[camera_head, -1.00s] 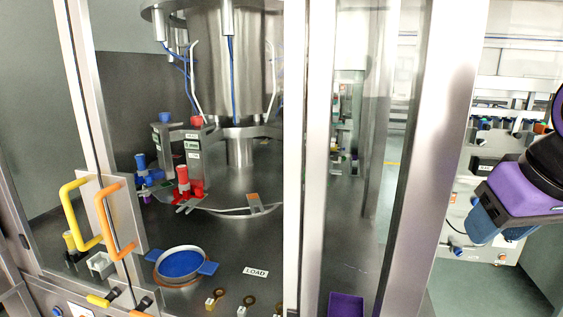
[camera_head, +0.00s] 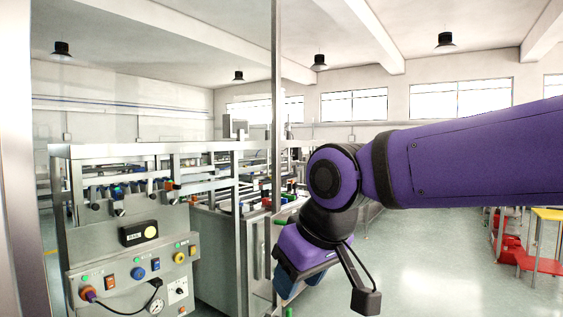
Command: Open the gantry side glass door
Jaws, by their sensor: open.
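A tall thin metal post (camera_head: 277,120) rises in the middle of the view, and a wider metal upright (camera_head: 18,170) stands at the left edge. The space between them looks slightly greyer, as if seen through glass; I cannot tell whether this is the gantry side glass door. The door handles seen earlier are out of view. My purple arm reaches in from the right. My gripper (camera_head: 365,298) is at the bottom, just right of the post, pointing down. One dark jaw-like part shows and is open; the rest is hidden behind the wrist or cut off.
A control panel (camera_head: 130,262) with buttons, a gauge and a hose stands at the left. Steel benches (camera_head: 225,245) with small parts run behind the post. A yellow-topped stand (camera_head: 546,214) and red items are far right. The floor (camera_head: 435,265) between is clear.

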